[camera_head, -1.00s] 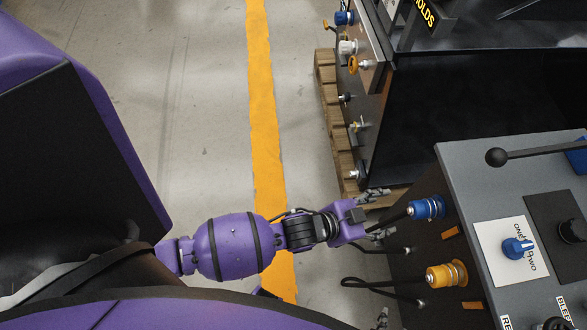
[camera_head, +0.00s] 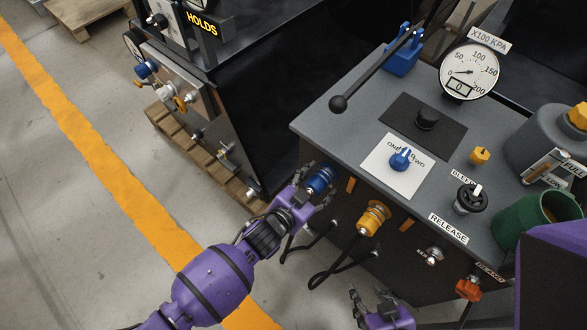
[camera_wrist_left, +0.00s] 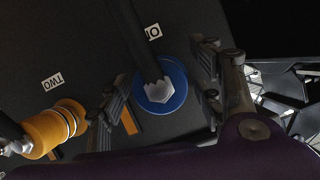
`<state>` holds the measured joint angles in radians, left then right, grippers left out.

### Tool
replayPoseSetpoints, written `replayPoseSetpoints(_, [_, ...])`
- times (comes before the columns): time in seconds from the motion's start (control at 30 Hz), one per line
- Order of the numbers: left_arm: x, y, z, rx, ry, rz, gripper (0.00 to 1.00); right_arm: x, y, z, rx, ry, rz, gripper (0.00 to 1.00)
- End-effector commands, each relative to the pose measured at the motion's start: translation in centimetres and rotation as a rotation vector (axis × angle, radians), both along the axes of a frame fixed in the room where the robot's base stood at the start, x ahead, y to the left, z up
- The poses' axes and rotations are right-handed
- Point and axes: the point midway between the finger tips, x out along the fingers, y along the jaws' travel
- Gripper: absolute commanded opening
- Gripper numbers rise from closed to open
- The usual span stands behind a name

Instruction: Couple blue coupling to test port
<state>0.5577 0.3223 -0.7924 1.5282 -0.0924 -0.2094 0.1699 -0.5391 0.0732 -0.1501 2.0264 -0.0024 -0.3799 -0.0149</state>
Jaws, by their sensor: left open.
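The blue coupling (camera_head: 321,180) is on the dark front face of the grey-topped console, with a black hose. In the left wrist view the blue coupling (camera_wrist_left: 177,101) shows as a blue disc with a pale hex nut, below a label partly covered by the hose. My left gripper (camera_head: 312,192) is open, its fingers on either side of the coupling; contact cannot be told. In the left wrist view the gripper (camera_wrist_left: 160,88) has a finger left and right of it. My right gripper (camera_head: 370,304) is low in the head view, fingers apart and empty. No test port label is readable.
An orange coupling (camera_head: 373,218) with a hose sits right of the blue one. The dark machine (camera_head: 225,120) at left carries a blue fitting (camera_head: 146,69), a white one and an orange one. A red-orange knob (camera_head: 467,289) sticks out at right.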

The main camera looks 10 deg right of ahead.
Motion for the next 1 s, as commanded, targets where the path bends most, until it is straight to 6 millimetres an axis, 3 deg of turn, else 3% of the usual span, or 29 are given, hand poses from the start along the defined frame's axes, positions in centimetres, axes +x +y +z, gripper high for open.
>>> replayPoseSetpoints(0.23, [0.05, -0.03, -0.01, 0.0, 0.0, 0.0, 0.59, 0.18, 0.05, 0.0, 0.0, -0.002, 0.001, 0.4])
replayPoseSetpoints(0.6, [0.02, -0.03, -0.02, 0.0, 0.0, 0.0, 0.1, 0.29, 0.07, 0.04, 0.001, -0.005, 0.002, 0.4])
replayPoseSetpoints(0.63, [0.01, -0.04, -0.03, 0.0, 0.0, 0.0, 0.36, 0.29, 0.07, 0.04, 0.001, -0.005, 0.002, 0.4])
replayPoseSetpoints(0.83, [-0.01, -0.04, -0.04, 0.001, 0.001, 0.0, 0.1, 0.36, 0.09, 0.1, 0.001, -0.007, 0.002, 0.4])
replayPoseSetpoints(1.0, [-0.08, 0.04, -0.04, 0.001, 0.001, -0.001, 0.08, 0.43, 0.08, 0.21, 0.001, -0.009, 0.002, 0.4])
